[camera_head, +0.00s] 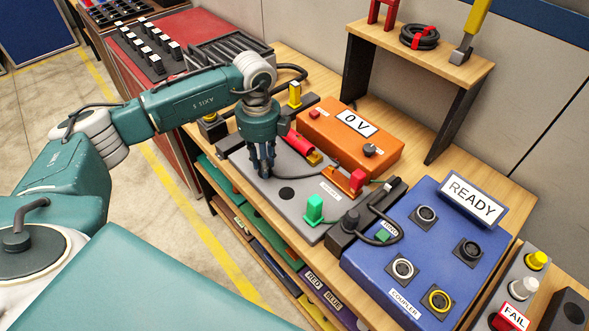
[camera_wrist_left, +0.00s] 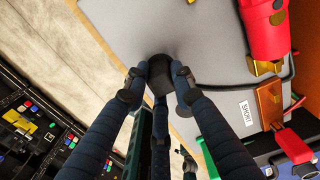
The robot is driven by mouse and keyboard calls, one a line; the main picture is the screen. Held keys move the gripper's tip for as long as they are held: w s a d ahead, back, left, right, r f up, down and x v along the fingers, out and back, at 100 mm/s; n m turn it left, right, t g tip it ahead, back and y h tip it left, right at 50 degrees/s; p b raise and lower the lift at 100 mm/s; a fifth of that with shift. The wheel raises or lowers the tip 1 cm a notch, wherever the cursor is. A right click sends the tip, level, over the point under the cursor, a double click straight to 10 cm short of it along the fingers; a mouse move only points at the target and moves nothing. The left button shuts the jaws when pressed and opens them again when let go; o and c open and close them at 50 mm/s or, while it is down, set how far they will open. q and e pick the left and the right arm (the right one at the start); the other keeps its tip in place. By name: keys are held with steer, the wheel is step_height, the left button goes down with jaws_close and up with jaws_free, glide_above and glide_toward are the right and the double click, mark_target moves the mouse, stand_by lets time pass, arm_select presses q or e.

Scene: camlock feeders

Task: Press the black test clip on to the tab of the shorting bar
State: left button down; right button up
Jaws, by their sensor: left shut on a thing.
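My left gripper (camera_head: 265,170) points down over the grey plate (camera_head: 262,187). It is shut on the black test clip (camera_wrist_left: 160,72), which shows between its fingertips in the left wrist view; in the head view the fingers mostly hide it. The shorting bar (camera_head: 356,180), with a red part and a copper-coloured part, is at the plate's right side beside a SHORT label. Its copper part (camera_wrist_left: 268,104) also shows in the left wrist view, right of the clip and apart from it. My right gripper is not in view.
A red clip (camera_head: 299,142) sits by a brass tab behind the gripper. An orange 0 V box (camera_head: 350,145) stands behind the plate. A green block (camera_head: 315,209) is at its front edge; a blue READY box (camera_head: 425,245) is to the right. Black cables run near the bar.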

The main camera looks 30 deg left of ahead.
arm_select(q)
steer(key=shift+d+r, duration=0.2)
steer(key=shift+r, duration=0.05)
steer(key=shift+d+r+p, duration=0.1)
steer(key=shift+r+p, duration=0.5)
steer(key=shift+r, duration=0.15)
steer(key=shift+w+r+p, duration=0.2)
steer(key=shift+r+p, duration=0.2)
steer(key=shift+r, duration=0.15)
step_height(320, 180, up, 3)
steer(key=shift+s+f+p, duration=0.15)
steer(key=shift+f+p, duration=0.05)
steer(key=shift+p, duration=0.7)
steer(key=shift+r+p, duration=0.35)
steer(key=shift+r, duration=0.25)
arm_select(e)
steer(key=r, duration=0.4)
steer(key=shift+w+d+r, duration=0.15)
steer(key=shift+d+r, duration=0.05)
